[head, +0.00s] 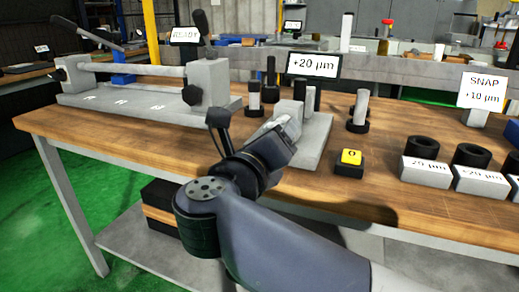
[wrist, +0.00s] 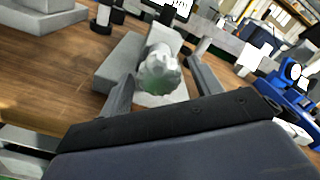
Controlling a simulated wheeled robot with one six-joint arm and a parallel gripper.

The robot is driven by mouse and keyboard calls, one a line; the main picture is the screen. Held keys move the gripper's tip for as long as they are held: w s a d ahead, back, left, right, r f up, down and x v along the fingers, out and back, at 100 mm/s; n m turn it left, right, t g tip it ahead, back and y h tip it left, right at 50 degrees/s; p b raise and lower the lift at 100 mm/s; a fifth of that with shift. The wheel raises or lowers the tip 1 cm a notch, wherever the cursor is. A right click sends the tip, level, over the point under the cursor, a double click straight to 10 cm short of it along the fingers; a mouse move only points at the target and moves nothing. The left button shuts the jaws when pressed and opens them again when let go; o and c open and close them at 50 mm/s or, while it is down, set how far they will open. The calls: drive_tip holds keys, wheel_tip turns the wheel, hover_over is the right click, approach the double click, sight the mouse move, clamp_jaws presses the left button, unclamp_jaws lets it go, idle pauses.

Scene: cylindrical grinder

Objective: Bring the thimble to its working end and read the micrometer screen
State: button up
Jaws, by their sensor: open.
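The micrometer screen (head: 313,65) reads "+20 µm" in the head view; in the wrist view its lower part (wrist: 178,8) shows at the top edge, not legible. The micrometer stand (head: 313,140) is a grey block on a flat plate on the bench. The thimble (wrist: 160,72) is a rounded, ridged grey knob facing the wrist camera. My gripper (wrist: 162,84) is open, with one finger on each side of the thimble. I cannot tell whether either finger touches it. In the head view my gripper (head: 284,135) and wrist largely hide the thimble.
A yellow "0" button (head: 351,157) is right of the stand. Black rings (head: 472,156) lie behind labelled grey blocks (head: 427,171) farther right. A "SNAP +10 µm" sign (head: 483,91) stands at the right. A grey bench fixture (head: 130,96) with a "READY" sign (head: 185,35) is at the left.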

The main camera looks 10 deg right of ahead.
drive_tip(key=p+v, duration=0.1)
drive_tip(key=v, duration=0.6)
drive_tip(key=shift+s+p, duration=0.15)
drive_tip(key=shift+p, duration=0.15)
drive_tip(key=shift+a, duration=0.1)
idle(0.8)
drive_tip(key=b+x, duration=0.2)
drive_tip(key=x, duration=0.6)
drive_tip(key=shift+f, duration=0.1)
drive_tip(key=shift+b+x, duration=0.45)
drive_tip(key=shift+x, duration=1)
drive_tip(key=shift+s+a, duration=0.1)
